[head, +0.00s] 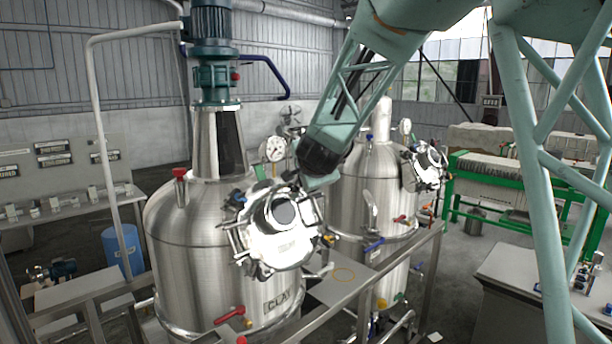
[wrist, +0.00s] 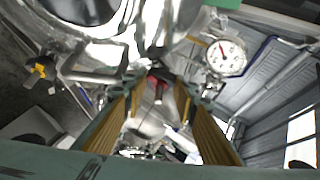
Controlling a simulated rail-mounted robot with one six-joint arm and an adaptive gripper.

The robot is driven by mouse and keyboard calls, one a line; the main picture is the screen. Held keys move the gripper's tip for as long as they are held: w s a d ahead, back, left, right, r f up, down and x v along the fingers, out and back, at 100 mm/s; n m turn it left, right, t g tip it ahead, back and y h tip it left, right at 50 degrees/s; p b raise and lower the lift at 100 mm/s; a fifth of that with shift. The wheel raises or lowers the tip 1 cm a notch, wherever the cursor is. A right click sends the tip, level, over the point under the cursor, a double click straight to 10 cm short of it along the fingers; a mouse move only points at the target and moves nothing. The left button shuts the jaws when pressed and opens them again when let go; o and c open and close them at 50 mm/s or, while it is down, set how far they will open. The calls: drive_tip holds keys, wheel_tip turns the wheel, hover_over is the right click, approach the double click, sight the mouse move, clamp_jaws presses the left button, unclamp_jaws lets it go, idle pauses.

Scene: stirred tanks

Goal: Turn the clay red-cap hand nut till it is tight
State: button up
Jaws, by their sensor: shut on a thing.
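The steel tank with the CLAY plate (head: 278,301) stands left of centre in the head view. Its round manway lid (head: 283,247) faces me, ringed with hand nuts. My gripper (head: 297,182) reaches down to the upper right rim of this lid. In the wrist view my gripper (wrist: 160,84) has its two yellow-padded fingers on either side of the red-cap hand nut (wrist: 158,91), and it is shut on it. The nut is small and partly dark there, so how far it is screwed down cannot be told. In the head view my gripper hides it.
A pressure gauge (head: 272,150) stands on the tank just left of my arm, and shows close by in the wrist view (wrist: 226,57). A second steel tank (head: 375,190) is behind to the right. A metal rail (head: 390,276) runs in front.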

idle(0.4)
drive_tip(key=o, duration=0.8)
drive_tip(key=shift+o, duration=0.2)
drive_tip(key=shift+f+n+b, duration=0.2)
drive_tip(key=shift+n+b, duration=0.1)
drive_tip(key=shift+b, duration=0.8)
drive_tip(key=shift+n+t+y+b, duration=0.4)
drive_tip(key=shift+n+b, duration=0.5)
drive_tip(key=shift+b, duration=1.4)
drive_tip(key=shift+d+n+t+y+b, duration=0.15)
drive_tip(key=shift+n+t+y+b, duration=0.35)
drive_tip(key=shift+n+b, duration=0.95)
drive_tip(key=shift+d+f+n+t+y+b, duration=0.1)
drive_tip(key=shift+n+t+y+b, duration=0.3)
drive_tip(key=shift+n+y, duration=0.55)
